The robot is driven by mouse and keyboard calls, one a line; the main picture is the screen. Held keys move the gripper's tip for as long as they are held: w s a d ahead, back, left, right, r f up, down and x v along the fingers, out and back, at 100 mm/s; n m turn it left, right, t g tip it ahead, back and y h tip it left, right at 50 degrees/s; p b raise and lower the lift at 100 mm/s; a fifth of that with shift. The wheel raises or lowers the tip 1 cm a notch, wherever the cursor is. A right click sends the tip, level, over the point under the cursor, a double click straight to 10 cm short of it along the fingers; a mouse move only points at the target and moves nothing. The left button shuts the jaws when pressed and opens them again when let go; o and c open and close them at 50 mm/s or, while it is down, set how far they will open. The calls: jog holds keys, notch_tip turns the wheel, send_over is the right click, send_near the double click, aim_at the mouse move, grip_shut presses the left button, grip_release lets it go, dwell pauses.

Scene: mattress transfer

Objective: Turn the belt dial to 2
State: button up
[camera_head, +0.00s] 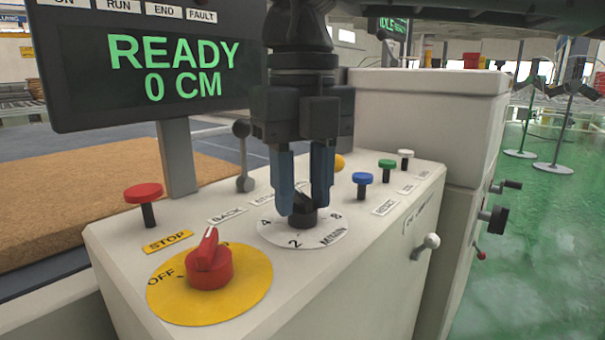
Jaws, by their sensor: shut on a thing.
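The belt dial is a black knob (303,216) on a white round plate (316,240) marked 2, 4, 8 and M/MIN, on top of the pale control console. The 2 is at the plate's near side. My gripper (304,200) points straight down with its two blue-grey fingers shut on the black knob, one on each side. The fingers hide the knob's upper part and the far side of the plate. I cannot tell for sure which number the knob points to.
A red OFF switch (209,263) on a yellow disc and a red STOP button (145,202) stand left. Blue (362,181), green (387,167) and white (405,157) buttons stand right. A screen (155,65) reads READY, 0 CM. A lever (243,155) rises behind.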

jog(key=n+p, duration=0.1)
jog(key=n, duration=0.2)
jog(key=shift+r+n+p, duration=0.15)
jog(key=shift+n+p, duration=0.2)
jog(key=shift+n, duration=0.05)
jog(key=n+p, duration=0.1)
jog(key=n, duration=0.2)
jog(key=shift+n, duration=0.3)
jog(key=n+p, duration=0.1)
jog(key=n, duration=0.2)
jog(key=shift+n+p, duration=0.3)
jog(key=n+p, duration=0.1)
jog(key=n, duration=0.2)
jog(key=shift+n, duration=0.3)
jog(key=n, duration=0.3)
jog(key=shift+n+p, duration=0.3)
jog(key=shift+p, duration=0.1)
jog(key=n, duration=0.3)
jog(key=shift+n+p, duration=0.3)
jog(key=shift+p, duration=0.05)
jog(key=n+p, duration=0.1)
jog(key=n, duration=0.6)
jog(key=shift+s, duration=0.1)
jog(key=o, duration=1)
